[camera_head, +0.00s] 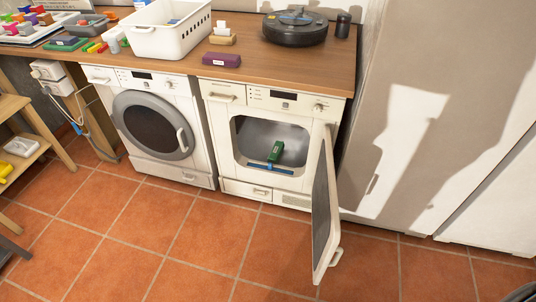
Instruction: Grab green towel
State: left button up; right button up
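A small dark green item (275,152), which could be the green towel, stands tilted inside the drum of the right machine (230,106). A light mark shows on its front. The machine's door (322,215) is swung open toward the front right. A flat blue item (262,165) lies at the drum's lower lip, just below the green item. Another flat green item (66,41) lies on the wooden counter at the left; I cannot tell if it is cloth. Neither of my grippers is in view.
The left machine (152,128) is shut. The counter (275,66) holds a white basket (170,42), a round dark device (295,27) and small blocks. A wooden shelf (38,150) stands at the left. The tiled floor (190,235) in front is clear, except for the open door.

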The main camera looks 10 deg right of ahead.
aim_at(276, 152)
jog(key=i+j+z, duration=0.1)
jog(key=i+j, duration=0.15)
jog(key=i+j+z, duration=0.1)
jog(key=i+j, duration=0.15)
jog(key=j, duration=0.15)
jog(key=i+j+z, duration=0.1)
jog(key=i+j, duration=0.15)
jog(key=i+j+z, duration=0.1)
jog(key=j, duration=0.4)
jog(key=i, duration=0.1)
